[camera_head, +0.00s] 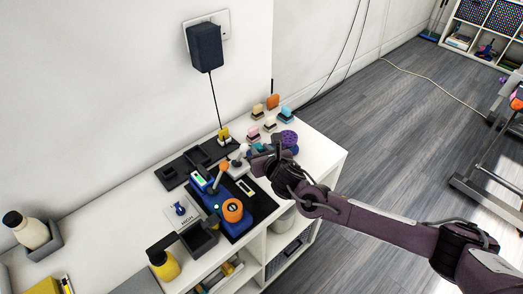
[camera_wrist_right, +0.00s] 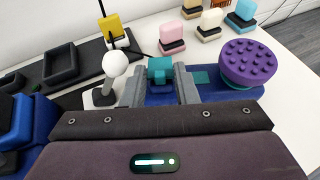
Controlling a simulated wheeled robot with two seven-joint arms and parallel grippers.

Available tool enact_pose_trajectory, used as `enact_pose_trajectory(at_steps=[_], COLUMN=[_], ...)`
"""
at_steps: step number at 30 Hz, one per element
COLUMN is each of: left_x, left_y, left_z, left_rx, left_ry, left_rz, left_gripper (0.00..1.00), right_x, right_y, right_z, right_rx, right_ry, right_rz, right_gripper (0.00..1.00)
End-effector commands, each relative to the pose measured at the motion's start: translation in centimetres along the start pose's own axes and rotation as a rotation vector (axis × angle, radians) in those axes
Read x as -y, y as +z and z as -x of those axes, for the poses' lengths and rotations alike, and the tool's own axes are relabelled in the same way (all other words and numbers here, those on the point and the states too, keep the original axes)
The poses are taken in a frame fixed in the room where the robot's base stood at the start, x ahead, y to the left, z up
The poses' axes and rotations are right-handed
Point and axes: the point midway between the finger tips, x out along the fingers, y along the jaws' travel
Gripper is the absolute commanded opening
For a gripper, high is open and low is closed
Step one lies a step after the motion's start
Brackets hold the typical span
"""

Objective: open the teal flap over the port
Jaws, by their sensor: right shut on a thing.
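The teal flap (camera_wrist_right: 160,70) shows in the right wrist view as a small teal block above a dark blue base (camera_wrist_right: 215,94). My right gripper (camera_wrist_right: 159,84) has its two grey fingers on either side of the teal piece and is shut on it. In the head view my right gripper (camera_head: 262,153) is at the right part of the white table, and it covers most of the flap. The port cannot be made out. My left gripper is not in view.
A purple knobbed disc (camera_wrist_right: 250,62) stands right of the fingers. A white ball on a stalk (camera_wrist_right: 115,64) stands close on the left. Several sponge-like blocks stand behind. A blue device with an orange knob (camera_head: 232,210) sits nearer on the table (camera_head: 325,150).

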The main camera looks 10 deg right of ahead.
Motion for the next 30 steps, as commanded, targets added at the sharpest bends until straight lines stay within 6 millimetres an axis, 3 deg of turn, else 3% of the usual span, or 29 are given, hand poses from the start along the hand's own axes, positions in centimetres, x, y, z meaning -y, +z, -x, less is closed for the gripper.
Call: enact_pose_trajectory(at_steps=[7, 18, 19, 30], left_x=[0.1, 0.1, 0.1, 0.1], left_y=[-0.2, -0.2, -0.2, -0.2], left_z=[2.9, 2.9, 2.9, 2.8], left_rx=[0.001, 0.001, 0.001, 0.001], left_ry=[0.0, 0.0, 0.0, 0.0], left_rz=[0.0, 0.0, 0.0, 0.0], left_gripper=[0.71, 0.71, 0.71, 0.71], right_x=[0.0, 0.0, 0.0, 0.0], right_y=[1.0, 0.6, 0.6, 0.6], right_z=[0.1, 0.0, 0.0, 0.3], right_rx=[-0.099, -0.12, -0.12, -0.119], right_ry=[0.0, 0.0, 0.0, -0.001], right_rz=[0.001, 0.001, 0.001, 0.001], right_gripper=[0.04, 0.04, 0.3, 0.33])
